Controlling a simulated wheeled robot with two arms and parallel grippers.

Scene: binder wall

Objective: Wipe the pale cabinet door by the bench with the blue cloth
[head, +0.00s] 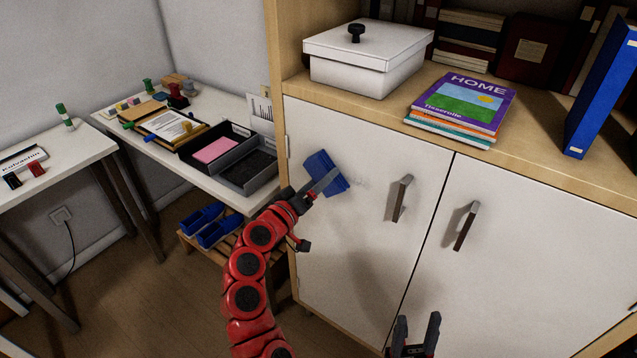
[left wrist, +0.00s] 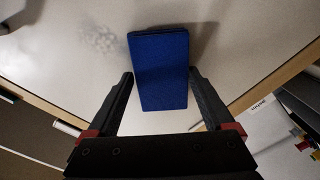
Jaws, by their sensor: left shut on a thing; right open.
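The pale cabinet door (head: 340,240) is the left one of a pair, shut, with an upright handle (head: 400,198). My left gripper (head: 322,184) is shut on the blue cloth (head: 325,168), a folded pad, at the door's upper left. In the left wrist view the cloth (left wrist: 160,70) stands out between my fingers towards the door (left wrist: 55,60). I cannot tell whether it touches. A faint grey smudge (head: 359,183) marks the door just right of the cloth; it also shows in the left wrist view (left wrist: 95,38). My right gripper (head: 416,336) is open and empty at the bottom edge.
A lidded white box (head: 365,70) and a stack of books (head: 460,105) stand on the shelf above the door. The bench (head: 228,188) with trays is close at the left, blue shoes (head: 205,222) below it. A second door (head: 520,260) adjoins at right.

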